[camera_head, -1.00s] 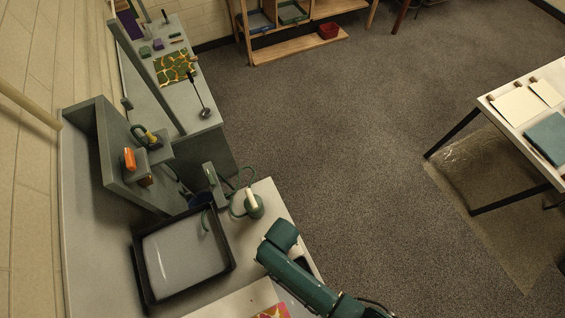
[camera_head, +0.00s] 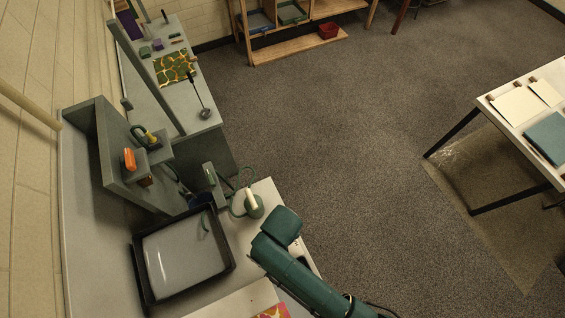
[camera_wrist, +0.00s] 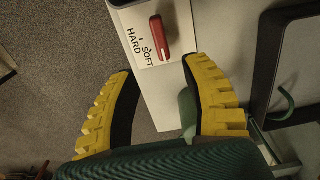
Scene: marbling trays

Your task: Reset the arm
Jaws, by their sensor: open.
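My gripper (camera_wrist: 160,100) shows in the wrist view as two yellow ridged fingers with dark inner pads, spread wide apart. Nothing is between them. They hang above the counter's edge and the carpet. In the head view my green arm reaches in from the bottom edge beside the counter; the fingers cannot be made out there.
A black-rimmed tray (camera_head: 141,271) stands on the counter, with a green hook-shaped thing inside; its rim (camera_wrist: 262,75) shows at right in the wrist view. A red block (camera_wrist: 159,38) lies by a "HARD SOFT" label. A white-topped table (camera_head: 508,121) stands right. Carpet between is clear.

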